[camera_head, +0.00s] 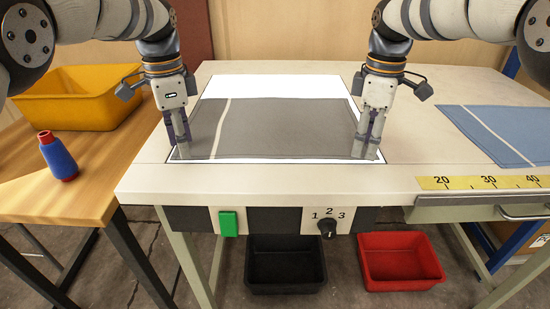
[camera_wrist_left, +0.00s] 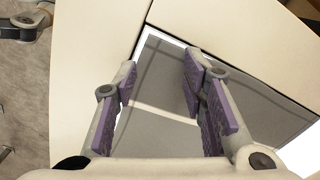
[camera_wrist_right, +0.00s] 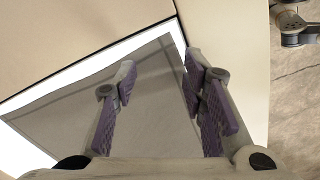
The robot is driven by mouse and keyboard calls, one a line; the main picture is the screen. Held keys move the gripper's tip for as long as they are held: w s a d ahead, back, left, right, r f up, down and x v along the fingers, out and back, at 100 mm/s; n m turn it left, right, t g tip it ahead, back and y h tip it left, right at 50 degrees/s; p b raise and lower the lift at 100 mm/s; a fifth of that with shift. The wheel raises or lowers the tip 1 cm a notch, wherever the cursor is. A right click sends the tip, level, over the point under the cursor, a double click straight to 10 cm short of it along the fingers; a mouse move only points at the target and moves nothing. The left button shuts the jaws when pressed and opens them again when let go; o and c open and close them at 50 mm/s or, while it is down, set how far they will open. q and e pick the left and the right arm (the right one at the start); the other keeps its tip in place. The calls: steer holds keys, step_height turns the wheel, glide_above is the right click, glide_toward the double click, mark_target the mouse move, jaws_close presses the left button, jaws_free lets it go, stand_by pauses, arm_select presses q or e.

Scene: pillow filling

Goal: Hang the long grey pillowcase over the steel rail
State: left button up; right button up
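The long grey pillowcase (camera_head: 280,125) lies flat on a white lit panel (camera_head: 275,86) in the worktable; a pale stripe crosses it near its left end. My left gripper (camera_head: 184,143) points down at its near left corner. In the left wrist view the fingers (camera_wrist_left: 160,65) are apart, with grey cloth (camera_wrist_left: 160,92) visible between them. My right gripper (camera_head: 369,142) points down at the near right corner. In the right wrist view its fingers (camera_wrist_right: 160,65) are also apart over the cloth (camera_wrist_right: 95,98). Contact with the cloth cannot be told. No steel rail shows.
A blue cloth (camera_head: 510,128) with a pale stripe lies at the table's right. Black (camera_head: 285,283) and red (camera_head: 400,280) bins sit below the table's front edge.

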arm_select(q)
steer(key=shift+f, duration=0.2)
arm_select(e)
steer(key=shift+f, duration=0.2)
